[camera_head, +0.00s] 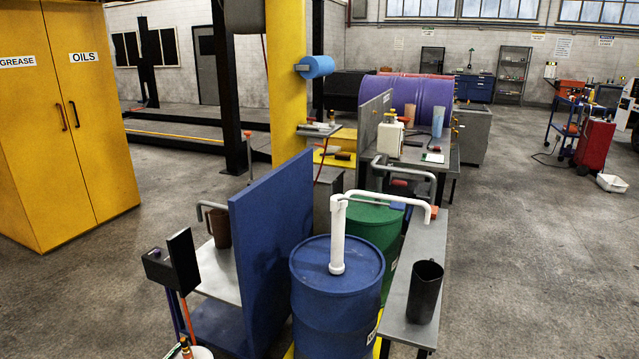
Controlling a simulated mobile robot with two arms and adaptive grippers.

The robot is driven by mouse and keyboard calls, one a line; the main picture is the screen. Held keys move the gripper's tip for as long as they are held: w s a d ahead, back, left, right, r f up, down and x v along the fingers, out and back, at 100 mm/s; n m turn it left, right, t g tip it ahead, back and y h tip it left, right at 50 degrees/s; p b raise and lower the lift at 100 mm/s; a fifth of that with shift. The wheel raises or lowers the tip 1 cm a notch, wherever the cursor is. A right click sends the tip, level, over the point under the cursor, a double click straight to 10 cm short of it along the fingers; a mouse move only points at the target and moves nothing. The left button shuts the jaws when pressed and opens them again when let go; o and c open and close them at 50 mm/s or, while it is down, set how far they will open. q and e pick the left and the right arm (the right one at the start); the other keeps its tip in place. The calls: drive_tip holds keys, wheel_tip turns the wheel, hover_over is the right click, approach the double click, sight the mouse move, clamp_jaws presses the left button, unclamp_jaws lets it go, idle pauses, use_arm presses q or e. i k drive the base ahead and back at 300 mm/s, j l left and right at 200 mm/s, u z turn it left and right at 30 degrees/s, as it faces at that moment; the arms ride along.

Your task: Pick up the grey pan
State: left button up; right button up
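I cannot pick out a clearly grey pan in the head view. The nearest match in shape is a shallow, pale, off-white pan or tray (611,183) on the floor at the far right, next to a red cabinet. It is small and distant, and it looks empty. Neither of my grippers shows in this view, so I cannot tell where they are relative to it.
A blue drum (337,290) with a white pump, a green drum (375,222), a blue upright panel (275,255) and a metal bench (413,262) with a dark jug (425,292) crowd the near middle. A yellow cabinet (70,150) stands left. Open floor lies right.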

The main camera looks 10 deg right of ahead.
sight(421, 193)
drive_tip(key=i+l, duration=0.15)
drive_tip(key=l, duration=0.3)
drive_tip(key=i+l, duration=0.1)
drive_tip(key=l, duration=0.3)
drive_tip(key=i+l, duration=0.15)
drive_tip(key=l, duration=0.3)
drive_tip(key=i+l, duration=0.1)
drive_tip(key=l, duration=0.35)
drive_tip(key=i+l, duration=0.15)
drive_tip(key=l, duration=0.25)
drive_tip(key=i+l, duration=0.1)
drive_tip(key=l, duration=0.35)
drive_tip(key=i+l, duration=0.15)
drive_tip(key=l, duration=0.25)
drive_tip(key=i+l, duration=0.1)
drive_tip(key=l, duration=0.35)
drive_tip(key=i+l, duration=2.5)
drive_tip(key=i+l+u, duration=0.1)
drive_tip(key=u, duration=1.05)
drive_tip(key=i+l+u, duration=0.25)
drive_tip(key=l+u, duration=0.15)
drive_tip(key=l, duration=0.4)
drive_tip(key=i+l+u, duration=0.2)
drive_tip(key=l+u, duration=0.25)
drive_tip(key=l, duration=0.35)
drive_tip(key=l+u, duration=0.4)
drive_tip(key=l, duration=0.45)
